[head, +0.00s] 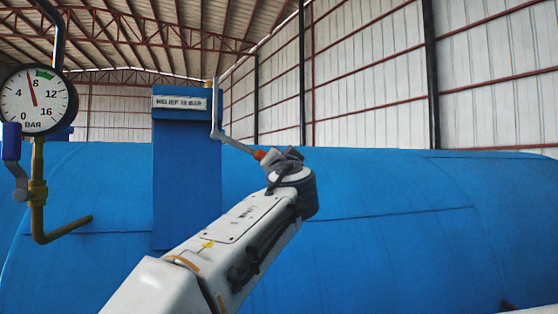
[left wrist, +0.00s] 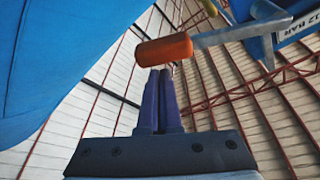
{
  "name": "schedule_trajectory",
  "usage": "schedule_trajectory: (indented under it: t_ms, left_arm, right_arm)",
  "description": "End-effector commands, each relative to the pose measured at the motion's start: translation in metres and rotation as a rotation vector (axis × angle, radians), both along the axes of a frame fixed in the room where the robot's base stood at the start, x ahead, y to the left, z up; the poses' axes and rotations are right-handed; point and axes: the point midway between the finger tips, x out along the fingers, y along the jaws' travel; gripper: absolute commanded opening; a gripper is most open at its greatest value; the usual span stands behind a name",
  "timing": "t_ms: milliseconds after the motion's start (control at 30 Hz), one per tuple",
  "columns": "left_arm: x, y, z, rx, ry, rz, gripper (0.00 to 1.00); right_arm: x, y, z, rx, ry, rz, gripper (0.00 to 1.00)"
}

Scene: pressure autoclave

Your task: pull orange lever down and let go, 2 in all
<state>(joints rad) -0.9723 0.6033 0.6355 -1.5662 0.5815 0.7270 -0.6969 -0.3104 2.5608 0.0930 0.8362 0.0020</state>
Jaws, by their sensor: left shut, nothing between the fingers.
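The orange lever grip (head: 259,155) sits at the end of a grey lever arm (head: 237,144) that slopes down to the right from the blue relief post (head: 187,180). In the left wrist view the orange grip (left wrist: 165,50) lies across the tips of my left gripper (left wrist: 161,72). The two fingers are shut together with nothing between them. I cannot tell whether the tips touch the grip. In the head view my left gripper (head: 283,156) is just right of the grip, its fingers mostly hidden. My right gripper is not in view.
A pressure gauge (head: 36,99) at the left has its needle a little below 8, near a green band. Below it is a blue-handled valve (head: 12,142) on a brass pipe (head: 38,190). The large blue vessel (head: 400,220) fills the background.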

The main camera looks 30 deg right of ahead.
Motion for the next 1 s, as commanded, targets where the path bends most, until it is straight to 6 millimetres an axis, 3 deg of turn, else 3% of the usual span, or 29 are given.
schedule_trajectory:
  t_ms: [33, 300, 500, 700, 1000]
  left_arm:
    - [-0.006, 0.002, -0.008, -0.001, 0.000, -0.001, 0.00]
    - [-0.041, 0.016, -0.018, -0.003, -0.002, -0.004, 0.00]
    - [-0.065, 0.026, -0.022, -0.003, -0.002, -0.004, 0.00]
    - [-0.076, 0.030, -0.022, -0.001, -0.002, -0.003, 0.00]
    - [-0.077, 0.031, -0.021, -0.001, -0.001, -0.001, 0.00]
  right_arm:
    - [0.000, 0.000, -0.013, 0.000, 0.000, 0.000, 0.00]
    - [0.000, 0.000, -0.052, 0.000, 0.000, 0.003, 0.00]
    - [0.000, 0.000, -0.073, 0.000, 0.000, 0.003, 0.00]
    - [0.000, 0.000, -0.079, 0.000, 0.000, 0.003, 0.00]
    - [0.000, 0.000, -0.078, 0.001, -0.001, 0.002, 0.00]
